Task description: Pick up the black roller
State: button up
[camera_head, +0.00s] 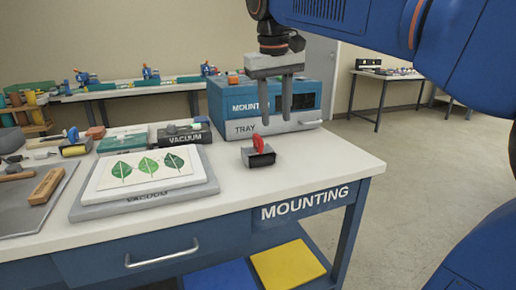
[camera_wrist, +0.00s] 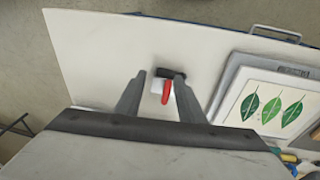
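The black roller (camera_head: 258,160) with a red handle rests on the white table top, right of the leaf print and in front of the mounting press. In the wrist view its dark body (camera_wrist: 171,73) and red handle show between and just beyond my fingertips. My gripper (camera_head: 276,120) points down above the table, close to the roller and a little to its right in the head view. In the wrist view my gripper (camera_wrist: 160,76) has its fingers apart with nothing held. Contact with the roller is not visible.
A grey vacuum board (camera_head: 150,205) with a print of three green leaves lies left of the roller. The blue mounting press (camera_head: 225,105) with its grey tray stands behind. A second roller (camera_head: 73,147) and other tools lie further left. The table's right front corner is clear.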

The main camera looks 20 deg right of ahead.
jog(key=g+h, duration=0.1)
jog(key=g, duration=0.1)
send_near(257, 136)
jog(key=f, duration=0.2)
jog(key=d+f, duration=0.1)
jog(key=f, duration=0.5)
jog(key=shift+s+d, duration=0.1)
jog(key=shift+d, duration=0.25)
dwell(0.4)
grip_shut()
dwell(1.4)
